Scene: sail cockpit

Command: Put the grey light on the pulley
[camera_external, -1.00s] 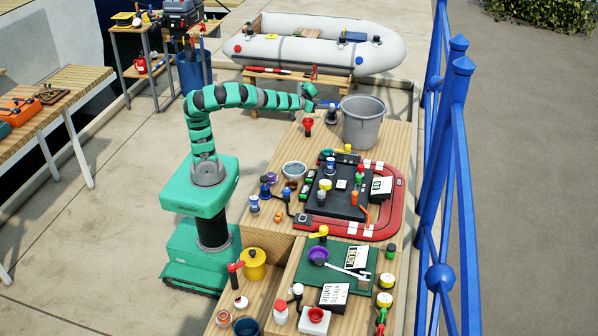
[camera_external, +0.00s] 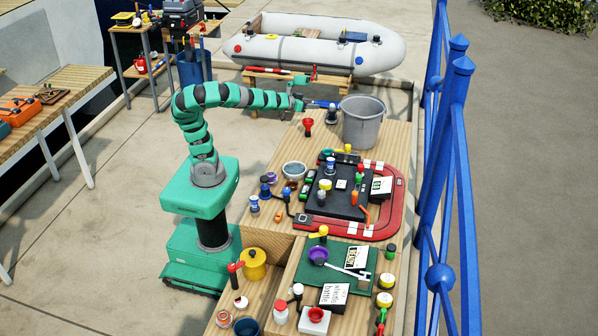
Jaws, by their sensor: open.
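My gripper (camera_external: 331,105), with blue fingers, is open at the far end of the workbench, just left of the grey bucket (camera_external: 362,124). A small dark and greyish item (camera_external: 332,117) stands on the bench right below the fingers; it may be the grey light, but it is too small to tell. I cannot see whether the fingers touch it or are around it. I cannot pick out the pulley for sure among the small parts on the bench.
A red funnel-like item (camera_external: 308,125) stands left of the gripper. A red tray (camera_external: 395,205) with a black board (camera_external: 338,207) and several small parts fills the middle bench. A blue railing (camera_external: 440,190) runs along the right. A grey dinghy (camera_external: 300,50) lies behind.

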